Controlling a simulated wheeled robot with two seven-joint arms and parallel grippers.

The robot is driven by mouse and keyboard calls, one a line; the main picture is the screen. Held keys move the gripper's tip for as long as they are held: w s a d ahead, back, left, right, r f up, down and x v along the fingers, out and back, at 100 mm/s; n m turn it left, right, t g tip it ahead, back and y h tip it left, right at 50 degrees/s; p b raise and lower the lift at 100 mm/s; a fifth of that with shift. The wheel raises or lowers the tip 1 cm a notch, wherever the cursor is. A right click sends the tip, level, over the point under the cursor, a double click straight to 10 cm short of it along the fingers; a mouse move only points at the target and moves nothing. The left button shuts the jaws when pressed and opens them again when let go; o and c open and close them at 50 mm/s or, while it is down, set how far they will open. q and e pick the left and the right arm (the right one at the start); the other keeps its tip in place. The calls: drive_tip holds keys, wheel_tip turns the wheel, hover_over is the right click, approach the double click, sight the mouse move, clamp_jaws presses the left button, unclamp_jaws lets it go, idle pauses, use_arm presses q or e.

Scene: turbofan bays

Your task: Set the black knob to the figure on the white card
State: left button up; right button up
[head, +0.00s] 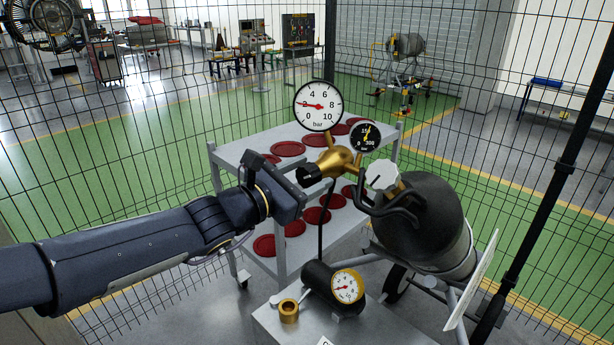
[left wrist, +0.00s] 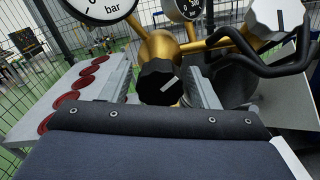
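The black knob (head: 309,174) sits on the left end of a brass regulator (head: 341,162). In the left wrist view the knob (left wrist: 160,82) shows a pale pointer line toward its lower right. My left gripper (head: 296,182) is open, with its fingers to either side of the knob; I cannot tell whether they touch it. The large white bar gauge (head: 318,106) has its red needle near 2. My right gripper is not in view.
A small black gauge (head: 366,137) and a white knob (head: 382,175) sit by the regulator, above a dark cylinder (head: 418,222). A black canister with a yellow-rimmed gauge (head: 347,287) and a brass fitting (head: 288,311) stand on the grey bench. A shelf cart (head: 240,150) and mesh fence stand behind.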

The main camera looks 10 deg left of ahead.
use_arm(q)
drive_tip(key=shift+o, duration=0.5)
drive_tip(key=v, duration=0.8)
drive_tip(key=shift+d, duration=0.1)
drive_tip(key=s+d+f+m+g, duration=0.2)
drive_tip(key=s+f+m+g, duration=0.55)
drive_tip(key=s+m, duration=0.65)
drive_tip(key=s+a+f+m+g+y, duration=0.1)
drive_tip(key=s+a+f+m+y, duration=0.2)
drive_tip(key=s+f+m, duration=0.1)
drive_tip(key=s+a+f+m+g+y, duration=0.1)
drive_tip(key=s+a+f+m+y, duration=0.2)
drive_tip(key=f+m, duration=0.3)
wheel_tip(320, 180, down, 3)
drive_tip(key=shift+s+a+r, duration=0.15)
drive_tip(key=shift+s+a, duration=0.25)
drive_tip(key=shift+s, duration=0.45)
